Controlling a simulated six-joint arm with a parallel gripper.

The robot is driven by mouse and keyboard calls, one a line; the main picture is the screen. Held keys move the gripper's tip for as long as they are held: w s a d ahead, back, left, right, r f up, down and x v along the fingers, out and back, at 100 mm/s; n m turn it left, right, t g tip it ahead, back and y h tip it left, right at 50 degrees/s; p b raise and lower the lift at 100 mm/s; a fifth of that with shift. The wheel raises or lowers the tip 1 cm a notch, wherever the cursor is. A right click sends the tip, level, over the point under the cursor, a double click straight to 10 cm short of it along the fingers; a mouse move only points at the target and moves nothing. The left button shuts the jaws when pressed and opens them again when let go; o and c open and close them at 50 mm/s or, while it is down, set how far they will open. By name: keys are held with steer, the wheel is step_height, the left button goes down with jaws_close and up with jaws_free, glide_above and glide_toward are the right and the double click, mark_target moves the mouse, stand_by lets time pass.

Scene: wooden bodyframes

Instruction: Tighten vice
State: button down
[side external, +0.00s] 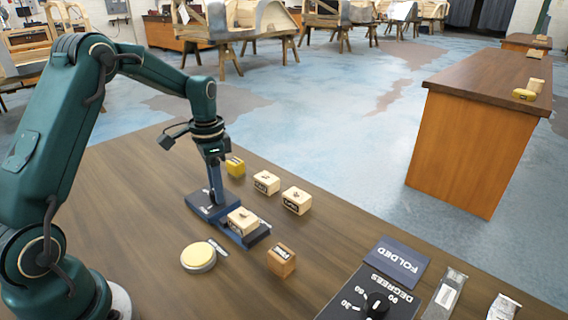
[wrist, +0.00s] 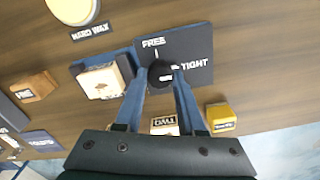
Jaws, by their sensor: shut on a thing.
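The vice (side external: 259,237) is dark blue and stands on the table, with a pale wooden block (side external: 242,221) in it. The wrist view shows its dark plate (wrist: 196,45), marked FREE and TIGHT, and the same pale block (wrist: 101,81) to the left. A round black knob (wrist: 160,72) sits on the plate. A short white line above the knob lies just under the word FREE. My gripper (side external: 217,200) points down at the plate; in the wrist view its blue fingers (wrist: 161,78) are shut on the knob, one on each side.
Pale blocks (side external: 297,200) and a yellow block (side external: 235,167) lie behind the vice. A round HARD WAX tin (side external: 198,257) and a brown block (side external: 281,260) stand in front. A dial panel marked DEGREES (side external: 375,297) and a FOLDED card (side external: 397,261) lie at the right.

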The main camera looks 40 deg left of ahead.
steer(key=shift+m, duration=0.6)
steer(key=c, duration=0.5)
jaws_free()
steer(key=shift+r, duration=2.6)
